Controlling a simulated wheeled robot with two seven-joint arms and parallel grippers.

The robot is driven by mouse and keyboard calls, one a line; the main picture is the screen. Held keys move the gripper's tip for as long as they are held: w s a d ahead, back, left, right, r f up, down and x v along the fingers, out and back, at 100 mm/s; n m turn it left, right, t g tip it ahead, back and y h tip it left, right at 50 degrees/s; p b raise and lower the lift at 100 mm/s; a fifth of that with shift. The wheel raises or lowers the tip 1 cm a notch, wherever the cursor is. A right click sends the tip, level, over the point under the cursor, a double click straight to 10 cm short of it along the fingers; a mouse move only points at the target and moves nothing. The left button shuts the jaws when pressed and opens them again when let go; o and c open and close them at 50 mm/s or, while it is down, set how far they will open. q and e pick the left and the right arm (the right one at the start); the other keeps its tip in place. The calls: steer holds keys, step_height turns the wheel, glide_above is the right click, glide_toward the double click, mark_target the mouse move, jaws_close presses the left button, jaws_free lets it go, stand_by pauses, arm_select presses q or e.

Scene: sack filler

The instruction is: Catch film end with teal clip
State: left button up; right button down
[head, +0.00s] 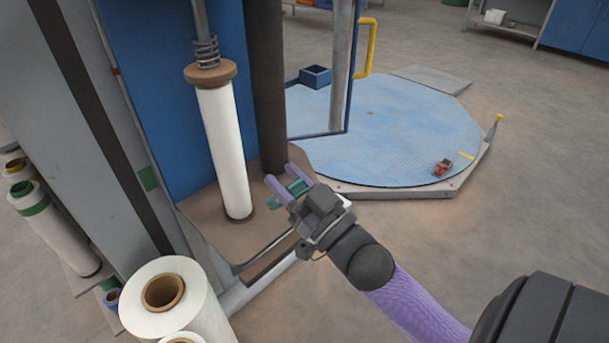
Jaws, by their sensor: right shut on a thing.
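My right gripper (286,180) is shut on the teal clip (293,188), whose teal body shows between and beside the purple fingers. It is over the brown base plate, to the right of the upright white film roll (223,145) and near the foot of the dark roller (265,90). The film roll stands on a spindle under a brown cap with a spring above. I cannot make out a loose film end. My left gripper is not in view.
Spare white rolls (165,297) stand at the lower left beside the grey machine column (60,120). The blue turntable (390,130) lies behind, with a small red object (442,168) on it and a blue box (315,76) at its far left. The floor at right is open.

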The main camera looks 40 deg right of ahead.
steer(key=w+b, duration=0.1)
steer(key=w, duration=0.5)
steer(key=shift+w+a, duration=0.25)
steer(key=shift+w, duration=0.15)
steer(key=shift+w, duration=0.6)
steer(key=shift+w, duration=0.25)
steer(key=shift+w+a, duration=0.1)
steer(key=shift+w, duration=0.1)
steer(key=shift+w+r, duration=0.1)
steer(key=shift+w, duration=0.05)
stand_by(0.7)
